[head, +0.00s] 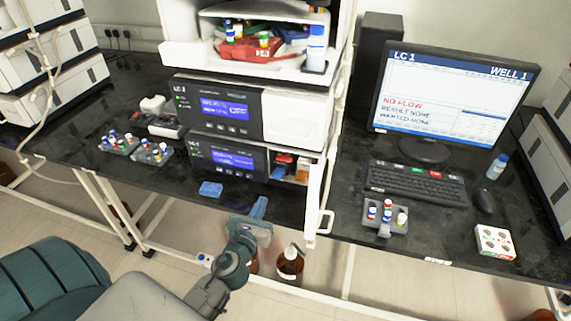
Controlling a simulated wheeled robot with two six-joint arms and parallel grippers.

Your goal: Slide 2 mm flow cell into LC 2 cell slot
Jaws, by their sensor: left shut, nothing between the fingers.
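My left gripper (258,207) is at the front edge of the black bench, below the open compartment of the instrument stack. I cannot make out a slot marked LC 2. My right gripper is not in view.
A white door (319,190) stands open beside the compartment. Vial racks (118,144) stand left, another rack (385,228) stands right. A monitor (452,95), keyboard (417,184) and white box (495,242) occupy the right bench. A brown bottle (289,265) stands below the bench edge.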

